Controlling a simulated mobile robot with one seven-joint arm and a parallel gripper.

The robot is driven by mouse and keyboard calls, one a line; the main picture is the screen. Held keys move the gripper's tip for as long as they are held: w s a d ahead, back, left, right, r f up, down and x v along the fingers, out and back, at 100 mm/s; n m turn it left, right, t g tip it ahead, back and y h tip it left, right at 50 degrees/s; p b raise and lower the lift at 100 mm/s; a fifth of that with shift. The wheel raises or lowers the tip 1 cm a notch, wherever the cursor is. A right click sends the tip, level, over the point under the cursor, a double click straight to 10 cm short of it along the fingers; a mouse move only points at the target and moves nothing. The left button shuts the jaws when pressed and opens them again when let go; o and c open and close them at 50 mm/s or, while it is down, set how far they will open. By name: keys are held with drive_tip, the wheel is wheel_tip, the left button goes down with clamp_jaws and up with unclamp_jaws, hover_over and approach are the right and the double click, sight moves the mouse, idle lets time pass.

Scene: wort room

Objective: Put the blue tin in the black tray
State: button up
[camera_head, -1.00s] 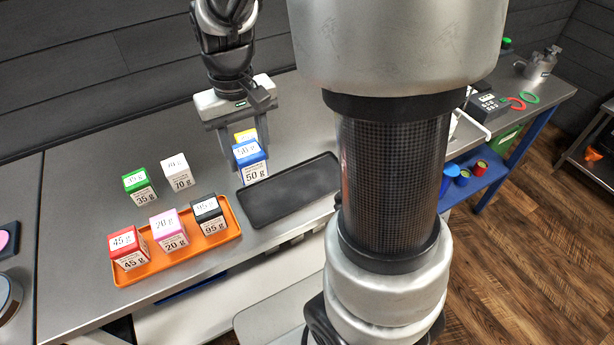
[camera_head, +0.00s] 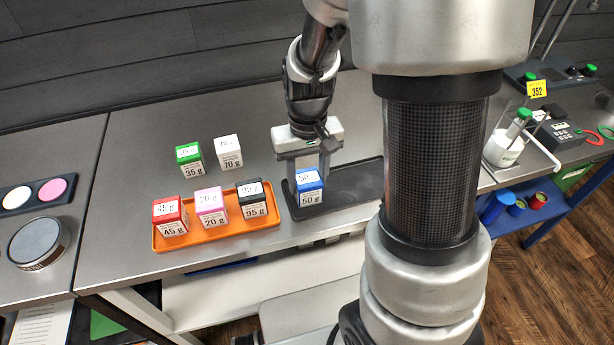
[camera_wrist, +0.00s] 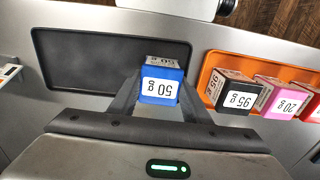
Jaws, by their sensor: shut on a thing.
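The blue tin (camera_head: 309,189), a small cube labelled 50 g, is upright between the fingers of my gripper (camera_head: 308,176). In the wrist view, the blue tin (camera_wrist: 160,86) sits between the fingertips, and my gripper (camera_wrist: 160,98) is shut on it. The black tray (camera_head: 355,182) lies flat on the steel bench. The tin is over the tray's left end in the head view; the black tray (camera_wrist: 85,62) shows bare floor beside it in the wrist view. I cannot tell whether the tin's base touches the tray.
The orange tray (camera_head: 232,232) stands just left of the black tray, holding red (camera_head: 169,216), pink (camera_head: 211,207) and black (camera_head: 251,200) tins. Green (camera_head: 190,158) and white (camera_head: 228,152) tins stand behind it. The black tray's right part looks clear.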

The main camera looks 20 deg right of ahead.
sight(308, 178)
drive_tip(key=shift+f, duration=0.15)
drive_tip(key=o, duration=1.1)
wheel_tip(308, 178, up, 13)
drive_tip(key=p, duration=0.2)
drive_tip(key=shift+s+r+t, duration=0.95)
drive_tip(key=shift+s+r, duration=0.65)
drive_tip(key=shift+s, duration=0.35)
drive_tip(key=shift+s+r+t, duration=0.9)
drive_tip(key=shift+s+r, duration=0.7)
drive_tip(key=shift+s, duration=0.35)
drive_tip(key=shift+s+r+t, duration=0.95)
drive_tip(key=shift+s+r, duration=0.65)
drive_tip(key=shift+s, duration=0.35)
